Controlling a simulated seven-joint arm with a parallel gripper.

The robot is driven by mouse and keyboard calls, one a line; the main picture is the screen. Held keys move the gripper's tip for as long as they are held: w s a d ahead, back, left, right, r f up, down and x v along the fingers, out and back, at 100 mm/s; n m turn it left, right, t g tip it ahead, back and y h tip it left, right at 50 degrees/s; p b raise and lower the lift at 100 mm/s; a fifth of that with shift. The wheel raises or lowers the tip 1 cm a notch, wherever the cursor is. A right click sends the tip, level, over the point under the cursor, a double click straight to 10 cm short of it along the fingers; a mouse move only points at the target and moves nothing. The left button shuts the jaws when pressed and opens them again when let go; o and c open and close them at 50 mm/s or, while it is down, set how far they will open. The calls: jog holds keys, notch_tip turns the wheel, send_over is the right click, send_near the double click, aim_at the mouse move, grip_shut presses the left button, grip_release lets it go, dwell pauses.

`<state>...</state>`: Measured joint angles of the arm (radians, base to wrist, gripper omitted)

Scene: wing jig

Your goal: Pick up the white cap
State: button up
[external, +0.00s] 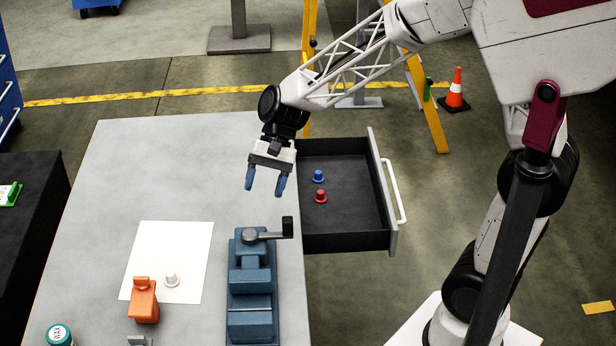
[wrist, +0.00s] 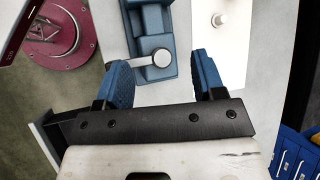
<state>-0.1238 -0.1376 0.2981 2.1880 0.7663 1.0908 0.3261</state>
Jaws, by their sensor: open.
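The white cap (external: 171,280) stands on a white sheet (external: 185,240) on the grey table, just right of an orange object. It also shows in the wrist view (wrist: 219,20), near the top edge. My gripper (external: 265,187) is open and empty, with blue fingers pointing down. It is raised over the table's right side, behind the blue vise and well away from the cap. In the wrist view both fingers (wrist: 163,78) are spread apart with nothing between them.
A blue vise (external: 250,285) with a dark handle stands right of the sheet. An orange object (external: 144,300) stands close beside the cap. An open drawer (external: 335,241) holds a blue cap (external: 318,176) and a red cap (external: 320,196). The table's far left is clear.

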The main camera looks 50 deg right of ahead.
jog(key=w+a+f+m+g+y, duration=0.1)
jog(key=w+a+f+m+y, duration=0.25)
jog(key=w+a+f, duration=0.45)
jog(key=m+y, duration=0.3)
jog(key=m, duration=0.2)
send_near(171, 272)
jog(key=shift+s+a+f+t+h, duration=0.1)
jog(key=shift+s+a+t+h, duration=0.05)
jog(key=shift+a, duration=0.4)
jog(key=shift+s+a+f+t+h, duration=0.1)
jog(key=shift+s+a+t, duration=0.05)
jog(key=shift+a, duration=0.35)
jog(key=shift+x, duration=1.25)
jog(key=shift+a, duration=0.1)
jog(key=shift+x, duration=2.55)
jog(key=shift+f, duration=0.1)
